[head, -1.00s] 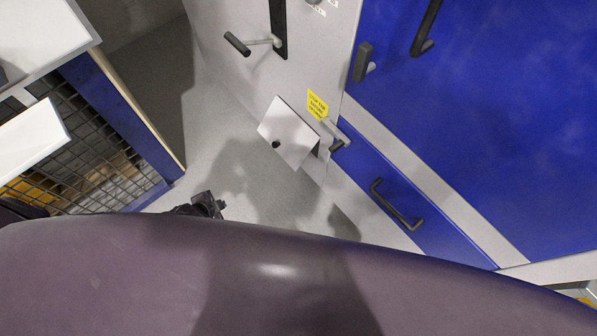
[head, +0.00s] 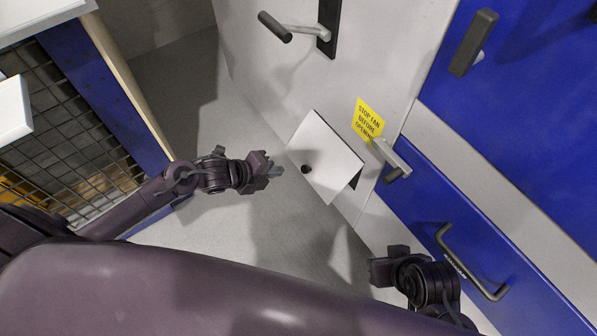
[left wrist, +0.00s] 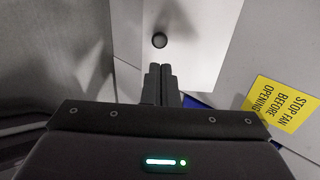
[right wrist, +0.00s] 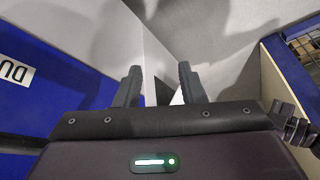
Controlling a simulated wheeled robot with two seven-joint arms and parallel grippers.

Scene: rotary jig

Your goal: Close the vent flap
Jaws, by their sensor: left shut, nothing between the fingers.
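The vent flap (head: 325,157) is a white square plate with a small black knob (head: 306,169), standing out from the light grey panel low on the cabinet. In the left wrist view the flap (left wrist: 203,45) and its knob (left wrist: 159,40) lie just ahead of the fingertips. My left gripper (head: 280,172) is shut and empty, a little left of the knob and apart from it. My right gripper (head: 372,270) is below and right of the flap, near the blue drawer; in the right wrist view its fingers (right wrist: 158,80) stand apart with nothing between them.
A yellow "stop fan before opening" label (head: 368,120) and a grey latch handle (head: 392,158) are right of the flap. A lever handle (head: 292,29) is above. A blue drawer with a dark handle (head: 470,265) is at right. A mesh-sided blue frame (head: 100,90) stands left.

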